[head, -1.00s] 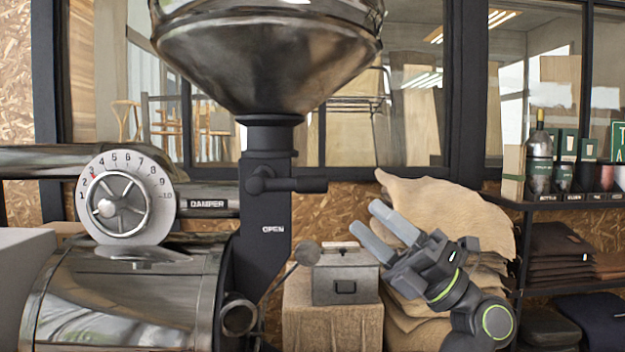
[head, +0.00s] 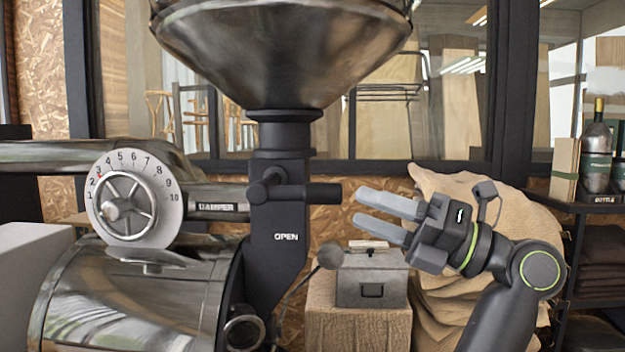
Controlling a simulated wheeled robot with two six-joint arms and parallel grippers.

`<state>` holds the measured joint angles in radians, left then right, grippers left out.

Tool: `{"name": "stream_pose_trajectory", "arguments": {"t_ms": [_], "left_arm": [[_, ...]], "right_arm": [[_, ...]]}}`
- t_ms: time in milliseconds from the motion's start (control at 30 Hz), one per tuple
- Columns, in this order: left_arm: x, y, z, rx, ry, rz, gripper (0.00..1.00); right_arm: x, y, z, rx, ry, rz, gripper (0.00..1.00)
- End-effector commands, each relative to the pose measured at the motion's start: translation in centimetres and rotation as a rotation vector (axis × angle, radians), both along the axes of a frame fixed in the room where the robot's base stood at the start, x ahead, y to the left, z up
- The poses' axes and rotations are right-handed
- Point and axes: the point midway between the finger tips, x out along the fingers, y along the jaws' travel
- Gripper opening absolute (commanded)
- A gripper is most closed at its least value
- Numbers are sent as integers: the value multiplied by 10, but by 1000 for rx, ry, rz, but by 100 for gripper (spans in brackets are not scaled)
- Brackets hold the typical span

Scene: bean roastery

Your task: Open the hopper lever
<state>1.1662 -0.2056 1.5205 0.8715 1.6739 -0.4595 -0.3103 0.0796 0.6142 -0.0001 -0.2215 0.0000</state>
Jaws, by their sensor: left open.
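The hopper lever (head: 308,193) is a short black handle that points right, level, from a pivot on the black neck below the steel hopper (head: 283,50). The word OPEN (head: 286,237) is printed on the neck below it. My left gripper (head: 367,210) is open and empty, just right of the lever's tip and slightly lower. Its two grey fingers point left toward the lever, with a small gap to it. My right gripper is not in view.
A damper dial (head: 134,198) stands left on the steel roaster drum (head: 135,300). A grey metal box (head: 371,280) sits on a wooden block (head: 357,325) below my gripper. Burlap sacks (head: 450,190) lie behind my arm. A shelf with bottles (head: 597,150) is at the right.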

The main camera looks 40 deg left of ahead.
Motion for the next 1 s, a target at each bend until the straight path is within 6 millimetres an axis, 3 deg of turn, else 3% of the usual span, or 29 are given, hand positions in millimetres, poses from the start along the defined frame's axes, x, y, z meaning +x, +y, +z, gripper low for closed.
{"name": "stream_pose_trajectory", "arguments": {"t_ms": [200,433,867,1000], "left_arm": [[-13,45,17,1,-2,4,49],[-21,76,24,1,-1,3,49],[-23,86,25,1,0,0,49],[-23,86,25,1,0,0,32]], "right_arm": [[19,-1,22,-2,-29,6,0],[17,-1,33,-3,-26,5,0],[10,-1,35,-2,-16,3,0],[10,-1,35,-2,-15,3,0]]}}
